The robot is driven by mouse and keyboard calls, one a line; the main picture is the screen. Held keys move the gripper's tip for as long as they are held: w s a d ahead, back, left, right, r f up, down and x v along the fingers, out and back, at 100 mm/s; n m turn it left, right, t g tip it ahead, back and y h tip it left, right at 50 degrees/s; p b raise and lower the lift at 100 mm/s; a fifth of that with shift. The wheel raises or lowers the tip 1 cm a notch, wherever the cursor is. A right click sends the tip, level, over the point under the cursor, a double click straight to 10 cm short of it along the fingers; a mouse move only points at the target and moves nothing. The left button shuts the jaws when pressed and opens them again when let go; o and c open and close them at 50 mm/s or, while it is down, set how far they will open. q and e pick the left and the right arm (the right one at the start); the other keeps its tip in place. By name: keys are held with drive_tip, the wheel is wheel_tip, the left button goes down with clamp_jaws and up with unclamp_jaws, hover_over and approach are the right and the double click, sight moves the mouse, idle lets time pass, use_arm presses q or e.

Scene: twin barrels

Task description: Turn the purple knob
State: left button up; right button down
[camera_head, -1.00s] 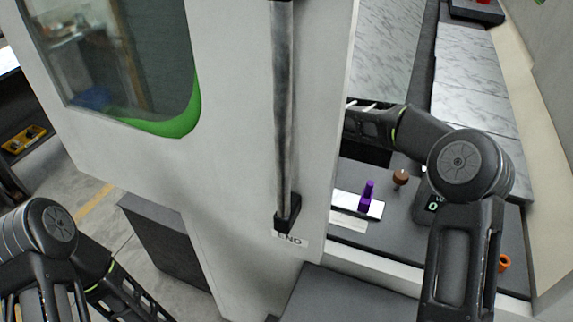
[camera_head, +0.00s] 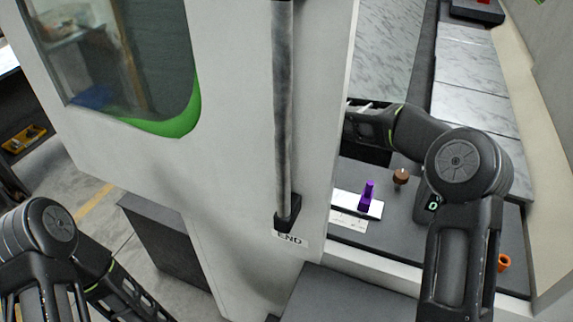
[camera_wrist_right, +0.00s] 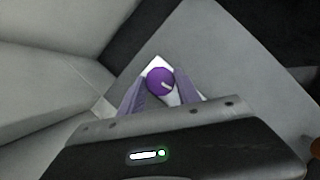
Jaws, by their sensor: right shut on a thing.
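In the right wrist view a round purple knob (camera_wrist_right: 160,81) with a white mark on its top stands on a white plate (camera_wrist_right: 157,62). The two fingers of my right gripper (camera_wrist_right: 160,92) are shut on it, one on each side. In the head view the right arm reaches behind the edge of the large pale door, which hides the fingertips. A purple upright lever (camera_head: 367,194) on a white plate shows there; I cannot tell whether it is the same knob. My left arm is at the lower left, its fingers out of view.
The pale door (camera_head: 235,170) with a long dark handle bar (camera_head: 284,110) fills the middle of the head view. A brown knob (camera_head: 401,177), a small digital display (camera_head: 433,203) and an orange ring (camera_head: 504,262) sit on the dark panel at right.

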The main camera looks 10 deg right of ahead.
drive_tip(key=c, duration=0.9)
unclamp_jaws()
drive_tip(key=shift+o, duration=0.2)
drive_tip(key=shift+r, duration=0.1)
drive_tip(key=b+v, duration=0.1)
drive_tip(key=v, duration=0.6)
drive_tip(key=shift+s+r, duration=0.2)
drive_tip(key=shift+r, duration=0.05)
